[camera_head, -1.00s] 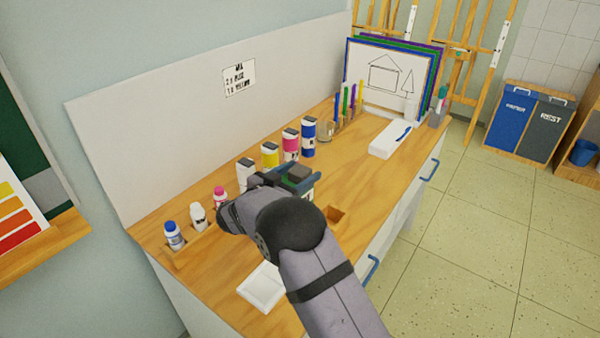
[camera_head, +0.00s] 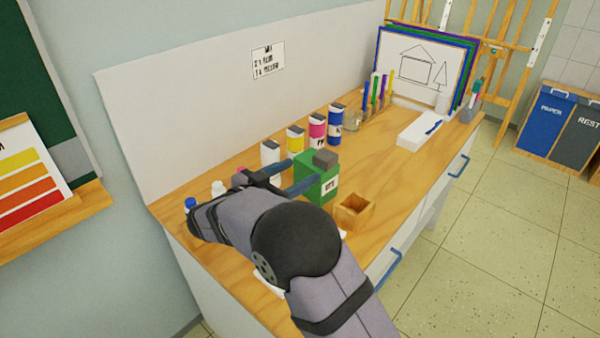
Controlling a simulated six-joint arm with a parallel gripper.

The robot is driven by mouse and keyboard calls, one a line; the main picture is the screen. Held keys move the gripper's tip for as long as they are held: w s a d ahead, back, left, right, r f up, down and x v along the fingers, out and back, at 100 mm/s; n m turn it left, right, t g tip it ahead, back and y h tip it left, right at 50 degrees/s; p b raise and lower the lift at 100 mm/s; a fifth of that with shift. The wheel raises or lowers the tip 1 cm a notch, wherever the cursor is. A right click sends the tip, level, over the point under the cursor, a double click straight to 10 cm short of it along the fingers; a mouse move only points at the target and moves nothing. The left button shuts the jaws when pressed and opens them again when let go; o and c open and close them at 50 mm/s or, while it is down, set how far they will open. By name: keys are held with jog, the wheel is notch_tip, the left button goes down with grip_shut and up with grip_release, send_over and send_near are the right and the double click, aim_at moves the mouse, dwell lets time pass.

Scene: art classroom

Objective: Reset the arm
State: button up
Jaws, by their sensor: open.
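My gripper (camera_head: 301,174) is open, its blue-tipped fingers pointing right across the counter, just left of a green container (camera_head: 328,186) with a dark grey cap. One finger overlaps the container in this view; I cannot tell whether they touch. My arm reaches in from the lower right, bent at a large dark joint.
The wooden counter (camera_head: 408,170) bears white, yellow, pink and blue paint bottles (camera_head: 335,124) along the back panel. A small open wooden box (camera_head: 354,211) stands right of the green container. A white tray (camera_head: 412,139) lies farther back.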

dwell(0.3)
jog(key=s+d+f+n+g+y+p, duration=0.35)
jog(key=s+d+g+p, duration=0.45)
jog(key=s+d, duration=0.65)
jog(key=s+a+n+g+y+p, duration=0.1)
jog(key=s+y, duration=0.3)
jog(key=s, duration=0.4)
jog(key=s+a+r+n+g+y+p, duration=0.1)
jog(key=s+n+y+p, duration=0.3)
jog(key=s, duration=0.5)
jog(key=shift+a+g+p, duration=0.3)
jog(key=shift+g, duration=0.4)
jog(key=shift+n, duration=0.25)
